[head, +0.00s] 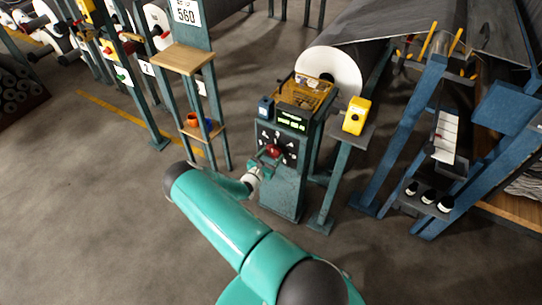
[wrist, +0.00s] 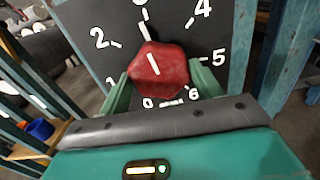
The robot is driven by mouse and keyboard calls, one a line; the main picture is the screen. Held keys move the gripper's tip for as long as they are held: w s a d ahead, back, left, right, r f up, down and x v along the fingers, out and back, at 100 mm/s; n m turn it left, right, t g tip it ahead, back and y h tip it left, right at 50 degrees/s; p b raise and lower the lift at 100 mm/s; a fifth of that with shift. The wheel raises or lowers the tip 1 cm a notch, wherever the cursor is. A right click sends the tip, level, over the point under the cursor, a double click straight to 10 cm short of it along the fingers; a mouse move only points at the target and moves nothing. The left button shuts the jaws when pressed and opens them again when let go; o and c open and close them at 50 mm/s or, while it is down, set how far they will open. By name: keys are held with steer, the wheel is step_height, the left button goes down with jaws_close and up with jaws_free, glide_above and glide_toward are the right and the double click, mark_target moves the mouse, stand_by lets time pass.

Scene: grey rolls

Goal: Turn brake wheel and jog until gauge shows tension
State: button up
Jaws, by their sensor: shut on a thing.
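The brake wheel is a red faceted knob (wrist: 158,70) on a dark dial plate (wrist: 120,20) marked 0 to 6. A white line on the knob points up, slightly left, roughly toward 3. My gripper (wrist: 162,84) is shut on the knob, one green finger on each side. In the head view the red knob (head: 273,151) sits on the front of a teal console, with my gripper (head: 266,160) at it. A green-lit display (head: 291,121) is above the dial; its reading is too small to tell. No needle gauge is clearly visible.
A yellow box (head: 356,115) with a dark round spot stands on a post right of the console. A large grey roll (head: 330,70) lies behind. A blue frame (head: 410,140) stands right; a wooden-shelved stand (head: 182,59) is left. Floor at front left is clear.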

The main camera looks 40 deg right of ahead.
steer(key=shift+n, duration=2.5)
steer(key=o, duration=1)
steer(key=shift+a, duration=0.1)
steer(key=v, duration=1.3)
steer(key=shift+s+a+f, duration=0.1)
steer(key=shift+s+a, duration=0.05)
steer(key=shift+a, duration=0.2)
